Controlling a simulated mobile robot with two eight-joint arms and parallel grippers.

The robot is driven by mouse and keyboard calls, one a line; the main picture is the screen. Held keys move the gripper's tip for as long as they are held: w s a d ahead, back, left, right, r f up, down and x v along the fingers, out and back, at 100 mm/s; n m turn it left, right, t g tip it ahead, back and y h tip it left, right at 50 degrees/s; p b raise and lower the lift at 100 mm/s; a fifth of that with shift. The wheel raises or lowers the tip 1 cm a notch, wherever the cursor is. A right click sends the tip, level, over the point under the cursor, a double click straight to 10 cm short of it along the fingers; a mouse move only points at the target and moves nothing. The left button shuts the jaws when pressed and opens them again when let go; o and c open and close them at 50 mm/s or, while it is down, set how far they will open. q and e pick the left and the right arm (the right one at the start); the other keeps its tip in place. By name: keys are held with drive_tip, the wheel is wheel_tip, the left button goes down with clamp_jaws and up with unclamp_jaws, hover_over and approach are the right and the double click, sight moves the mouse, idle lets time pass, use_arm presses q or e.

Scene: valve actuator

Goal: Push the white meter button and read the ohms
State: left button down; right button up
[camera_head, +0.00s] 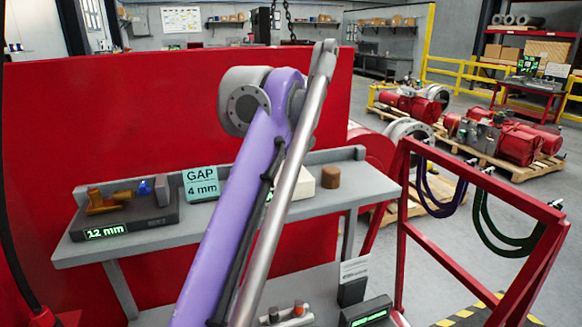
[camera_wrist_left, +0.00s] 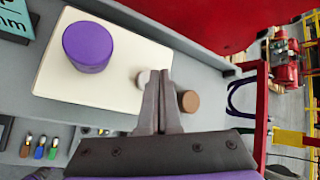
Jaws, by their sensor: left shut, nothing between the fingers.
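In the left wrist view a cream-white box, seemingly the meter (camera_wrist_left: 75,85), lies on the grey shelf with a large purple round knob (camera_wrist_left: 88,50) on it. A small whitish round button (camera_wrist_left: 142,78) sits at its right part. My left gripper (camera_wrist_left: 157,76) is shut and empty, its fingertips right beside the button and partly over it; I cannot tell whether they touch. In the head view my purple arm hides the gripper and most of the box; only the box's right end (camera_head: 305,184) shows. No ohm reading is visible. My right gripper is not in view.
A brown cylinder (camera_head: 330,177) stands right of the box, close to my fingers in the wrist view (camera_wrist_left: 188,101). Left on the shelf are a "GAP 4 mm" sign (camera_head: 201,184) and a "12 mm" gauge (camera_head: 124,224). A red panel (camera_head: 110,120) stands behind.

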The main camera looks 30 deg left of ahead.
use_arm(q)
drive_tip(key=shift+f, duration=0.3)
drive_tip(key=shift+f, duration=0.45)
idle(0.6)
idle(0.3)
drive_tip(key=shift+r, duration=0.7)
drive_tip(key=shift+w+r+p, duration=0.1)
drive_tip(key=shift+r+p, duration=0.05)
drive_tip(key=shift+p, duration=0.3)
drive_tip(key=shift+r, duration=0.1)
